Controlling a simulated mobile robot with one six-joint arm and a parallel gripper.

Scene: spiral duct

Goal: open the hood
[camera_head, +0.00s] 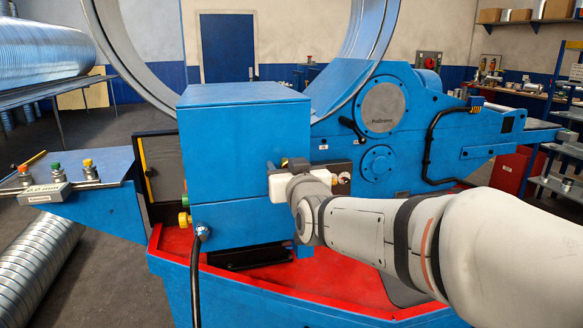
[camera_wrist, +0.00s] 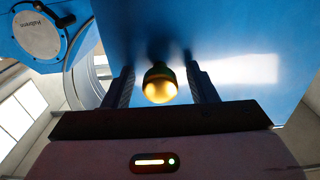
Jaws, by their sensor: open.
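The hood, seen as the blue box-shaped cover (camera_head: 235,140), sits closed on the machine, with a seam between it and the blue box below. My gripper (camera_head: 272,168) is at the lower right of the hood's front. In the wrist view my gripper (camera_wrist: 161,84) is open, with one finger on each side of a rounded brass-coloured knob (camera_wrist: 160,88) with a dark collar. Gaps show between the knob and both fingers. The hood's blue surface (camera_wrist: 240,50) fills much of that view. The gripper body and arm hide the knob in the head view.
A large metal ring (camera_head: 110,60) stands behind the hood. A round-plated blue housing (camera_head: 384,108) and a black curved handle (camera_head: 432,145) are to the right. A black cable (camera_head: 197,260) hangs at the front left. A blue side shelf (camera_head: 95,195) juts out left.

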